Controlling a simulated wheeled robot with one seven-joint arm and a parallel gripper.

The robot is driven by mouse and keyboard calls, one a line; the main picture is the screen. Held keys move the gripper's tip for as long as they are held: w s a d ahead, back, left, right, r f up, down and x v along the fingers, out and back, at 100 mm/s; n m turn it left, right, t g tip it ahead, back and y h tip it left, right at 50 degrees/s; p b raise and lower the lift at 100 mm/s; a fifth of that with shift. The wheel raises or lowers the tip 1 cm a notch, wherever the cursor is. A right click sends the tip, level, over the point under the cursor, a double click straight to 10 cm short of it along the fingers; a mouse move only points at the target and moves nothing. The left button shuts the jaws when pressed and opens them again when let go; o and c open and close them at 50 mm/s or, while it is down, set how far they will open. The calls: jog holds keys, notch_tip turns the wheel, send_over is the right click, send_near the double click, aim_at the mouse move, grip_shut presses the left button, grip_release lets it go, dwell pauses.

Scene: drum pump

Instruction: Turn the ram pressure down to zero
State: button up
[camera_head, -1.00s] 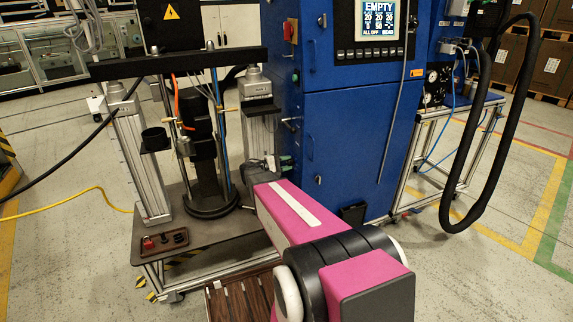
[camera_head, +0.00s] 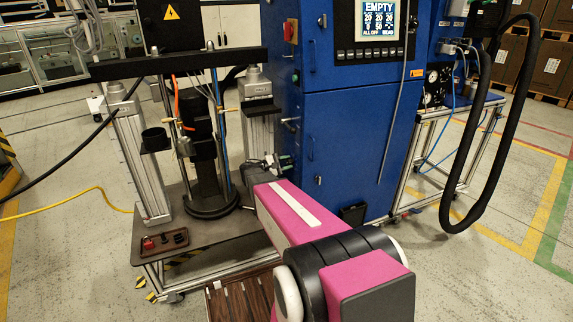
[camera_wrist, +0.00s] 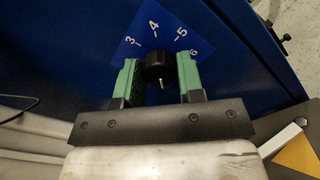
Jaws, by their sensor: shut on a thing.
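A black round knob (camera_wrist: 158,70) with a pale mark on its lower side stands on a blue dial plate (camera_wrist: 148,38) in the wrist view. White numbers 3, 4, 5 and 6 run in an arc above the knob. My gripper (camera_wrist: 159,63) has its green fingers on either side of the knob and is shut on it. In the head view my gripper (camera_head: 283,163) is at the left side of the blue cabinet (camera_head: 345,150), low beside the press. The knob is hidden there.
The drum press (camera_head: 205,150) with its column and hoses stands close left of my gripper. A small brown tray (camera_head: 165,241) sits on its base. A screen (camera_head: 380,18) and button row are higher on the cabinet. A black hose loop (camera_head: 455,190) hangs at right.

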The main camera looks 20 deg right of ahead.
jog(key=o, duration=0.9)
jog(key=shift+a, duration=0.15)
jog(key=a, duration=1)
jog(key=shift+s+a, duration=0.15)
jog(key=shift+a, duration=0.1)
